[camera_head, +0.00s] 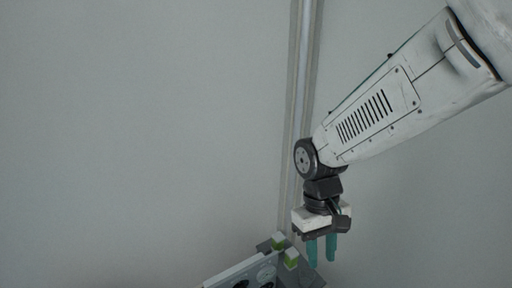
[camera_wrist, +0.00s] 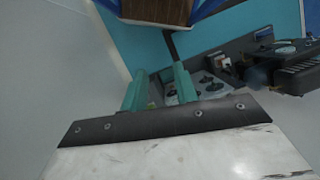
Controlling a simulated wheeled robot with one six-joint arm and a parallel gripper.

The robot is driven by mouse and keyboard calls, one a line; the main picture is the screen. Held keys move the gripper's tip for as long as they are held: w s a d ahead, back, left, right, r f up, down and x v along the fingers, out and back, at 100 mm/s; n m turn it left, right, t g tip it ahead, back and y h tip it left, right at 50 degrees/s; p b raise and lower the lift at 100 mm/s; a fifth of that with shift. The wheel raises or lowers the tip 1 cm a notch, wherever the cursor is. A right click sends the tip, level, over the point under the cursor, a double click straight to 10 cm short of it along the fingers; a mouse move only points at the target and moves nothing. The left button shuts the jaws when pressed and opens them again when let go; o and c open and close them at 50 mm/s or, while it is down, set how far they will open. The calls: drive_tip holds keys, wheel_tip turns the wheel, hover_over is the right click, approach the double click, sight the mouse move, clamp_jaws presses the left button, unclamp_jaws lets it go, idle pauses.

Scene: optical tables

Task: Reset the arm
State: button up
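My gripper (camera_head: 322,256) hangs at the end of my white arm, right of the middle in the head view, with its two teal fingers pointing down. The fingers are apart, with a visible gap and nothing between them. In the wrist view my gripper (camera_wrist: 160,72) also shows two separate teal fingers, beyond the pale, scratched housing at the bottom. My arm comes in from the upper right corner of the head view and bends at a dark wrist joint. The gripper touches nothing that I can see.
A light panel (camera_head: 238,272) with dark round parts and green-and-white blocks is at the bottom of the head view, left of and below the gripper. The wrist view shows a brown, blue-edged surface (camera_wrist: 158,10) at the top and dark equipment (camera_wrist: 285,68) at right. Plain grey wall lies behind.

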drive_tip(key=s+d+r+m+t, duration=0.2)
drive_tip(key=s+d+r, duration=0.3)
drive_tip(key=d+r, duration=0.1)
drive_tip(key=s+d+r+m+t+y, duration=0.1)
drive_tip(key=s+d+r+m+t, duration=0.1)
drive_tip(key=s+d+r, duration=0.3)
wheel_tip(320, 180, up, 4)
drive_tip(key=shift+d+t, duration=0.5)
drive_tip(key=shift+d, duration=0.5)
idle(0.6)
